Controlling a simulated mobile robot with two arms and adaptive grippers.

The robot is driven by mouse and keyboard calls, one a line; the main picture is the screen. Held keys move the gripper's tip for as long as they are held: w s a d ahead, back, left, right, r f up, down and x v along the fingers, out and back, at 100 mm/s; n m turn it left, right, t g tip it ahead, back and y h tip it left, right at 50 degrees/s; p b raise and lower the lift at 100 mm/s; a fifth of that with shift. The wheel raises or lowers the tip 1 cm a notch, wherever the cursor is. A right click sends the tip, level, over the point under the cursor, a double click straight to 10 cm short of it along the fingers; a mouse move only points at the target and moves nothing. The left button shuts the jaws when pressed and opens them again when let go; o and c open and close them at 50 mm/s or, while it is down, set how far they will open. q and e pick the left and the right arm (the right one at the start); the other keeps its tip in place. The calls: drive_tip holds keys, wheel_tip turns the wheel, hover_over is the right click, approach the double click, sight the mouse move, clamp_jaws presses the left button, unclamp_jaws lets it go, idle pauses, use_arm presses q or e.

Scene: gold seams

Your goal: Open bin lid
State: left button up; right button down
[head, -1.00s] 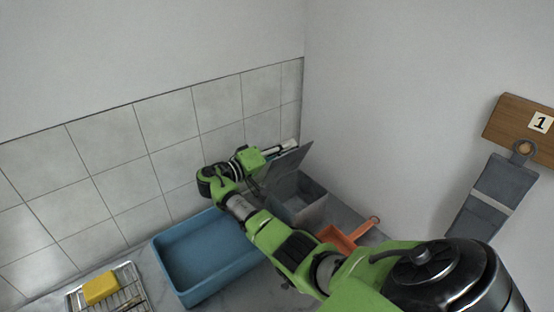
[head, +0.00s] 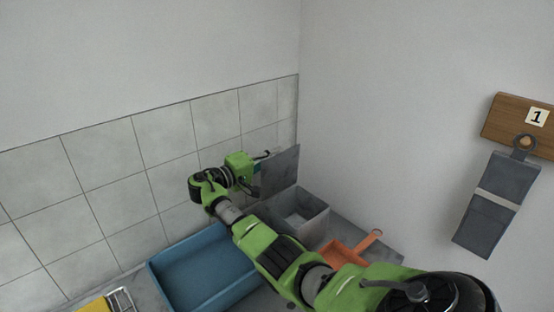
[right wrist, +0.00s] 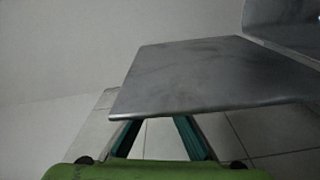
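The grey bin (head: 312,229) stands in the corner with its top open and its inside partly visible. Its grey lid (head: 283,169) stands raised, close to upright, at the bin's back-left side. My right gripper (head: 263,166) is on the left side of the lid, close to it. In the right wrist view the lid (right wrist: 200,75) crosses in front of the fingertips and hides them. The two teal-lined fingers of the gripper (right wrist: 158,130) are spread apart with nothing seen between them. Whether they touch the lid is unclear. My left gripper is out of view.
A blue tub (head: 205,270) stands left of the bin, below my right arm. An orange scoop (head: 345,254) lies right of the bin. A wire rack (head: 121,303) with a yellow item is at lower left. A grey strap-like item (head: 490,205) hangs from a wooden board (head: 520,128).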

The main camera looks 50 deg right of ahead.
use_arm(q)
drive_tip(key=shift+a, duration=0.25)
use_arm(e)
drive_tip(key=c, duration=2.2)
unclamp_jaws()
drive_tip(key=shift+c, duration=0.2)
drive_tip(key=w+a, duration=0.1)
drive_tip(key=a, duration=1.1)
drive_tip(key=shift+w, duration=0.15)
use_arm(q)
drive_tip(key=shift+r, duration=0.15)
